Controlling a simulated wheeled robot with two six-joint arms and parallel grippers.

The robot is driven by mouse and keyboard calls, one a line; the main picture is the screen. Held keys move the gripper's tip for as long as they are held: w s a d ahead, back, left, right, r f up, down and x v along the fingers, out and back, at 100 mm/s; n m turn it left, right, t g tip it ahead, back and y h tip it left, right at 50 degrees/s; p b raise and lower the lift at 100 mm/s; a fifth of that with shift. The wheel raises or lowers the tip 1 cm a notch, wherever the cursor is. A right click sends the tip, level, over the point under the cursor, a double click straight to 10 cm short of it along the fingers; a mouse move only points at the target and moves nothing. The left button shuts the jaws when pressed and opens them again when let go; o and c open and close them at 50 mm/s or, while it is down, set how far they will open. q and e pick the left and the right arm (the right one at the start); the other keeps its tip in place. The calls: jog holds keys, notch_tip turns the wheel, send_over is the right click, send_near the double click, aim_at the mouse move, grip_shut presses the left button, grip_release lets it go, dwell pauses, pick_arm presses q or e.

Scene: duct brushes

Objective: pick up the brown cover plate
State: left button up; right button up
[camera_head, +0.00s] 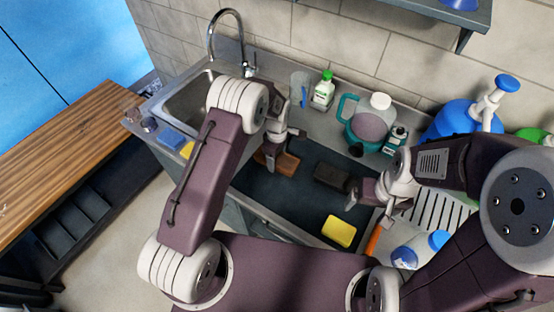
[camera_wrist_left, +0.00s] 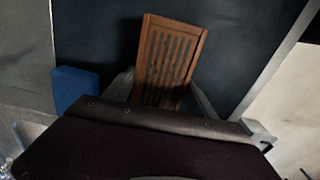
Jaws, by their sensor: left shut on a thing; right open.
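The brown cover plate (camera_head: 287,164) is a slotted, wood-coloured plate at the left part of the dark counter mat. In the left wrist view the brown cover plate (camera_wrist_left: 170,52) sits between the two grey fingers of my left gripper (camera_wrist_left: 163,98). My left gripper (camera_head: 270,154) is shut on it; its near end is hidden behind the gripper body. I cannot tell whether the plate touches the mat. My right gripper (camera_head: 364,194) is open, at the right part of the mat near a dark block (camera_head: 331,177).
A yellow sponge (camera_head: 339,231) lies at the mat's front edge. The sink (camera_head: 183,98) with its tap is at the left. Bottles and a teal jug (camera_head: 350,122) stand along the wall. A blue block (camera_wrist_left: 75,88) is left of the plate in the wrist view.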

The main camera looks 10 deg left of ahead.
aim_at(281, 157)
pick_arm(q)
jog(key=r, duration=0.2)
jog(key=d+r+b, duration=0.1)
jog(key=r, duration=0.1)
jog(key=shift+w+d, duration=0.15)
jog(key=shift+w, duration=0.05)
jog(key=w+d+r+b, duration=0.1)
jog(key=w+d+r, duration=0.2)
jog(key=d+r, duration=0.3)
jog(key=d, duration=0.4)
jog(key=shift+r, duration=0.2)
jog(key=o, duration=0.8)
jog(key=shift+a, duration=0.1)
jog(key=c, duration=0.4)
